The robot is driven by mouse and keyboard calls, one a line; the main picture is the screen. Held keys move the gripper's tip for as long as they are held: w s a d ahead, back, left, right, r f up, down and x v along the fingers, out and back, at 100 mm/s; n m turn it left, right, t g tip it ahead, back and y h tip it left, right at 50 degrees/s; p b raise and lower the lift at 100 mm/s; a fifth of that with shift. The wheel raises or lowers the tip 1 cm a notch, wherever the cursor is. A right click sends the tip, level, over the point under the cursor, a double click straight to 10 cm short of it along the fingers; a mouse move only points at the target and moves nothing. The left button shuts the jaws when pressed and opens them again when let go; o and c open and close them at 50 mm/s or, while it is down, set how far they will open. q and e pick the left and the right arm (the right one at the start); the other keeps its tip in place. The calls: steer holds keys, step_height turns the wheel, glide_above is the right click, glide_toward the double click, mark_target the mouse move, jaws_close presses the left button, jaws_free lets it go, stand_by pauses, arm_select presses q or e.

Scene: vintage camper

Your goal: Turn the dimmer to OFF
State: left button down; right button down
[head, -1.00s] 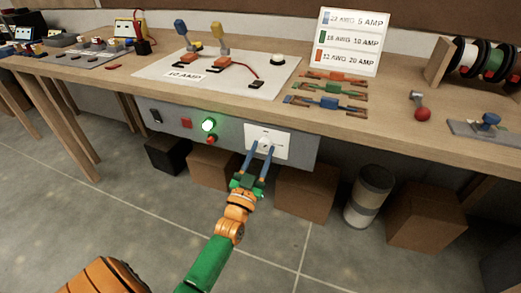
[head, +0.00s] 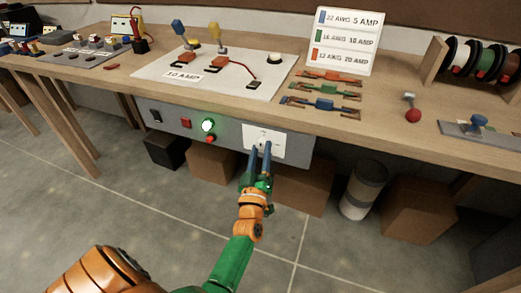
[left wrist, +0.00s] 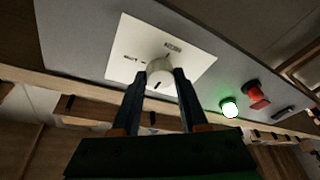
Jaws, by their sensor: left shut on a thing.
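The dimmer is a round pale knob (left wrist: 160,72) on a white plate (left wrist: 128,44), which also shows in the head view (head: 278,147) on the grey panel under the bench edge. Small lettering stands on the plate beside the knob, too blurred to read surely. A dark mark shows on the knob's near face. My left gripper (head: 260,147) reaches up to the plate. In the left wrist view its two dark blue fingers (left wrist: 158,80) are closed on either side of the knob, touching it. In the head view the fingers hide most of the knob. My right gripper is out of view.
The grey panel (head: 229,134) also bears a lit green lamp (head: 208,125), a red button (head: 210,138), a red square piece (head: 186,122) and a black switch (head: 156,116). The wooden bench top (head: 385,118) overhangs it. Boxes (head: 303,189) and a bin (head: 363,189) stand below.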

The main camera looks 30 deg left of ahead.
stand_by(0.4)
arm_select(q)
steer(key=shift+c, duration=2.2)
jaws_free()
steer(key=shift+s+d+f, duration=0.1)
steer(key=shift+s+d, duration=0.1)
steer(key=shift+s, duration=0.15)
steer(key=p+v, duration=0.1)
steer(key=v, duration=0.5)
steer(key=shift+p, duration=0.3)
steer(key=shift+s+d, duration=0.1)
